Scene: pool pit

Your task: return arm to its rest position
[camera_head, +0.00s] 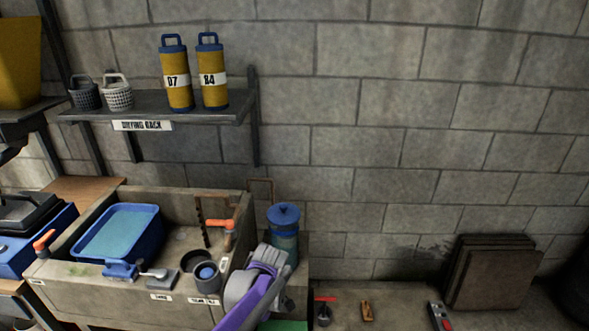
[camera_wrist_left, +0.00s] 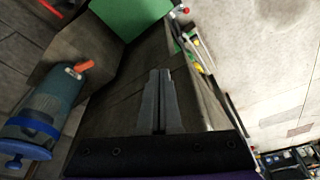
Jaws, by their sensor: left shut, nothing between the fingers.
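My left arm (camera_head: 250,296), purple and grey, reaches up from the bottom of the head view, just right of the sink. Its left gripper (camera_wrist_left: 160,74) shows in the left wrist view with its two grey fingers together and nothing between them. The fingertips are hard to make out in the head view. My right gripper is in neither view.
A blue-lidded canister (camera_head: 284,236) stands close behind the arm. The concrete sink (camera_head: 115,296) holds a blue tray (camera_head: 158,243). A shelf (camera_head: 150,107) carries two yellow cylinders. Small tools, including a red-handled one (camera_head: 325,300), lie to the right.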

